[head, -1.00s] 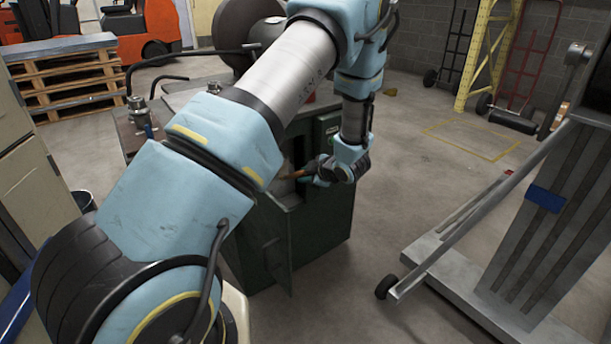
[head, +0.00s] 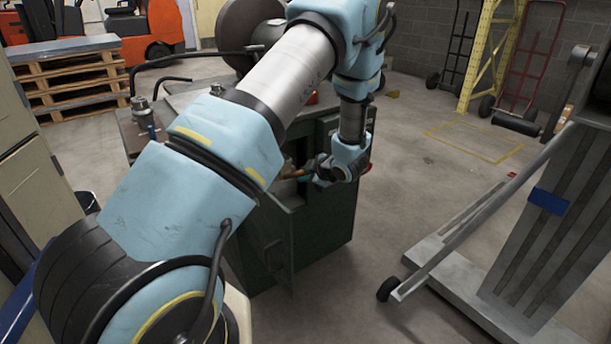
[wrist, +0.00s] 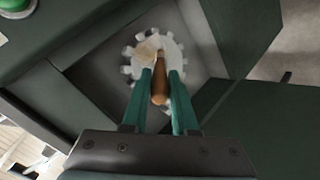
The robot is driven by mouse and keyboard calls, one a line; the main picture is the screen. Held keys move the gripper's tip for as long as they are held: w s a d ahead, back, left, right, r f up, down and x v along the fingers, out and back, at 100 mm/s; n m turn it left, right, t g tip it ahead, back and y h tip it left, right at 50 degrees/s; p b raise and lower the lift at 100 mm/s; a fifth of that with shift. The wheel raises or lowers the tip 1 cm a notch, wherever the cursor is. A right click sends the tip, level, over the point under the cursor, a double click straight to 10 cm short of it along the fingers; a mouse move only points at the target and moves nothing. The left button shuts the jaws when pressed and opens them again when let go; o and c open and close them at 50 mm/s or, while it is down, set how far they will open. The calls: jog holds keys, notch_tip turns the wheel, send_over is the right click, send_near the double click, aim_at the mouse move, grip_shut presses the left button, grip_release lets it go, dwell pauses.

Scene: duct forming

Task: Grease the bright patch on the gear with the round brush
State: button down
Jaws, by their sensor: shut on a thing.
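The gear (wrist: 176,58) is a pale toothed wheel inside the open recess of the dark green machine, seen in the wrist view. My gripper (wrist: 160,75) has its green fingers shut on the wooden handle of the round brush (wrist: 159,88). The brush points into the recess, and its pale head (wrist: 149,47) overlaps the upper left of the gear. I cannot tell whether the bristles touch it. The bright patch cannot be made out apart from the brush head. In the head view my gripper (head: 318,172) is at the machine's opening, and my arm hides part of the machine.
The green machine (head: 335,210) has an open door (head: 277,245) hanging low at its front. A green button (wrist: 14,5) sits at its upper left in the wrist view. A grey wheeled lift (head: 530,230) stands to the right, with clear floor between.

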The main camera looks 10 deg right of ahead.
jog(key=shift+d, duration=0.1)
jog(key=d, duration=0.1)
jog(key=w+d+p, duration=0.1)
jog(key=d, duration=0.1)
jog(key=shift+w+d+r+p, duration=0.1)
jog(key=shift+w+d+p, duration=0.15)
jog(key=shift+w+p, duration=0.05)
jog(key=shift+s+a+r, duration=0.15)
jog(key=shift+s+a, duration=0.1)
jog(key=shift+a, duration=0.35)
jog(key=shift+s+a+r, duration=0.2)
jog(key=shift+s+a, duration=0.05)
jog(key=shift+a, duration=0.4)
jog(key=shift+s+a+r, duration=0.15)
jog(key=shift+s+a, duration=0.1)
jog(key=shift+a, duration=0.35)
jog(key=shift+r+p, duration=0.6)
jog(key=shift+r, duration=0.1)
jog(key=d, duration=0.1)
jog(key=w+d, duration=0.1)
jog(key=d+p, duration=0.1)
jog(key=shift+w+d+f, duration=0.1)
jog(key=shift+w+d, duration=0.2)
jog(key=shift+d, duration=0.05)
